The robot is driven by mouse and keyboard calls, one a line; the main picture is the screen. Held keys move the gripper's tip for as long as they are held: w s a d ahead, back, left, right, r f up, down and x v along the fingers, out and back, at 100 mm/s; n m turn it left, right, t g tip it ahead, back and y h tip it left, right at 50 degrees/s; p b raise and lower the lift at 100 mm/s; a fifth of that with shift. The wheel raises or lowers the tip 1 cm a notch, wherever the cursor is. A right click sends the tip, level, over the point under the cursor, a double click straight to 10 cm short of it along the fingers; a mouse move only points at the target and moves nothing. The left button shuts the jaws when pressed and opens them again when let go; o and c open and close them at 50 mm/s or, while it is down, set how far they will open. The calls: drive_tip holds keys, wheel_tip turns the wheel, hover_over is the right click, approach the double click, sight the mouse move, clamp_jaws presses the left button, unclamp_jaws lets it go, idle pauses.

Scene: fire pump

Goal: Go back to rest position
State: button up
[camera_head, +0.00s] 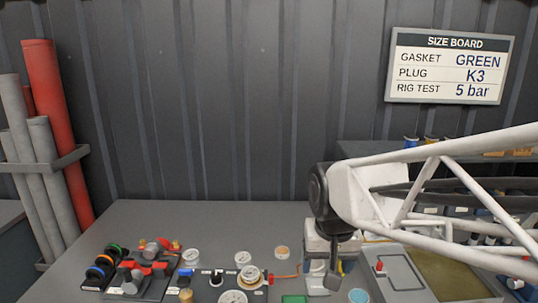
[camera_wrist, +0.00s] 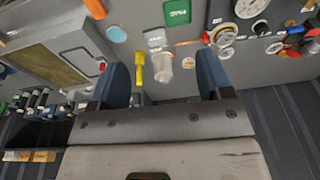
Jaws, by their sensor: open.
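My gripper (camera_wrist: 169,85) shows in the wrist view with its two dark blue fingers wide apart and nothing held between them. Beyond the fingers lie a yellow tool (camera_wrist: 139,66) and a clear, pale fitting (camera_wrist: 160,62) on the grey table. In the head view my white lattice arm reaches in from the right. Its dark wrist hangs over the right part of the table (camera_head: 180,220), and the fingers are hard to make out there.
A size board (camera_head: 450,66) hangs on the dark wall, reading GREEN, K3 and 5 bar. A gauge panel (camera_head: 211,281) and red-handled valves (camera_head: 146,268) stand at the front. A green block (camera_head: 294,299) lies near the front edge. Red and grey pipes (camera_head: 58,120) stand left. The table's back left is clear.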

drive_tip(key=s+d+f, duration=0.1)
drive_tip(key=s+d, duration=0.6)
drive_tip(key=s, duration=0.4)
drive_tip(key=shift+s+d+f+t, duration=0.15)
drive_tip(key=shift+s+f+t, duration=0.15)
drive_tip(key=shift+f, duration=0.1)
